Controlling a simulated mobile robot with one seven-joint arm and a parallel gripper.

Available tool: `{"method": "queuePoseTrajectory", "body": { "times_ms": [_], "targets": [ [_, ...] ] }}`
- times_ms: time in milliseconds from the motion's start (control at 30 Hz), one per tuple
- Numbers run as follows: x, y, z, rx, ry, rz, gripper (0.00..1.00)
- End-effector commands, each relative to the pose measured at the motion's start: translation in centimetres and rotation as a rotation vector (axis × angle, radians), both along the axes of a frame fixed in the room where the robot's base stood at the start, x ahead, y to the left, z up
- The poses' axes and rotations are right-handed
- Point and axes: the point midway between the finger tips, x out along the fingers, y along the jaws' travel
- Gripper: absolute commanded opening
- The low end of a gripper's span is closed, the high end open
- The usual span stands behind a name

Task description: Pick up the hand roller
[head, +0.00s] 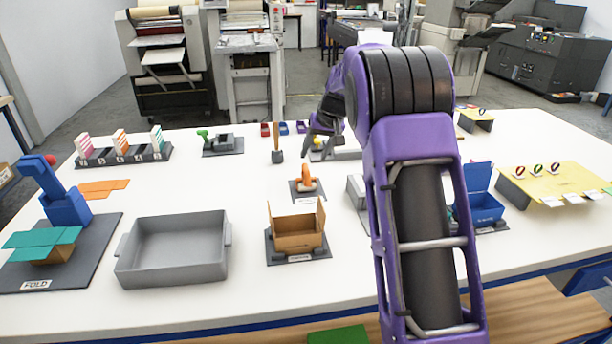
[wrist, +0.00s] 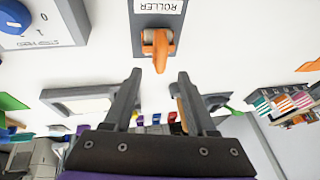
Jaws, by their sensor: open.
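The hand roller (head: 306,181) is orange and sits on a small dark pad near the middle of the white table. In the wrist view the orange roller (wrist: 158,45) lies on its pad, which has a label reading ROLLER. My gripper (wrist: 158,74) is open, its two dark fingers apart with nothing held between them. The roller shows just beyond the fingertips, roughly centred between them, and I see no contact. In the head view my gripper (head: 320,135) is behind the roller and partly hidden by my arm.
An open cardboard box (head: 297,241) stands in front of the roller, with a grey tray (head: 174,250) to its left. A wooden-handled tool (head: 277,144) stands behind left. A blue open box (head: 482,206) is right of my arm. The table between tray and roller is bare.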

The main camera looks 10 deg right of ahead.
Motion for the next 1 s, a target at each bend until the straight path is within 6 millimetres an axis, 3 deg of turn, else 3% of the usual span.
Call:
{"method": "queuePoseTrajectory", "body": {
  "times_ms": [367, 600, 867, 1000],
  "targets": [
    [1.1, 0.6, -2.6, -0.001, 0.0, 0.0, 0.57],
    [2.3, 1.5, -5.9, -0.001, 0.001, 0.0, 0.57],
    [2.6, 1.6, -6.3, -0.001, -0.002, -0.001, 0.57],
    [2.5, 1.6, -6.3, -0.001, -0.002, -0.002, 0.35]
  ]
}}
